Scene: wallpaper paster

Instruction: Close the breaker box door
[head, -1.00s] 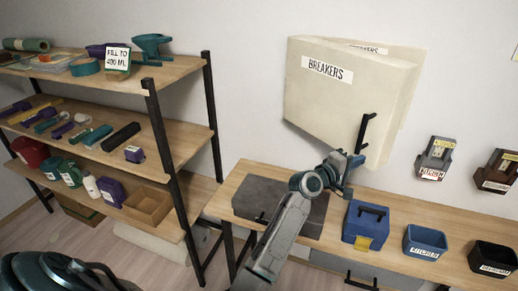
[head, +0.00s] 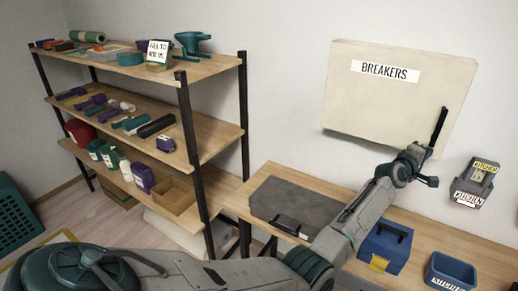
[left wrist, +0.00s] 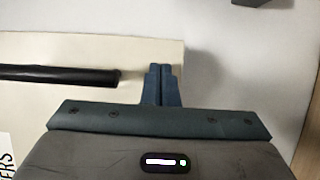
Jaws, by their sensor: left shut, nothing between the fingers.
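The cream breaker box door (head: 375,110), labelled BREAKERS, is on the wall in the head view. It looks flush with its box, with no gap showing there. Its black bar handle (head: 438,127) is at the right edge. My left gripper (head: 425,158) is at the door's lower right, just below the handle. In the left wrist view the fingers (left wrist: 162,85) are shut together and empty. They lie over the door's edge area, beside the end of the handle (left wrist: 60,75). I cannot tell whether they touch the door. My right gripper is not in view.
A wooden workbench (head: 480,240) below holds a grey case (head: 290,208), a blue toolbox (head: 385,247) and a blue bin (head: 450,272). A KITCHEN breaker holder (head: 474,183) is on the wall at right. A loaded shelf unit (head: 215,125) stands at left.

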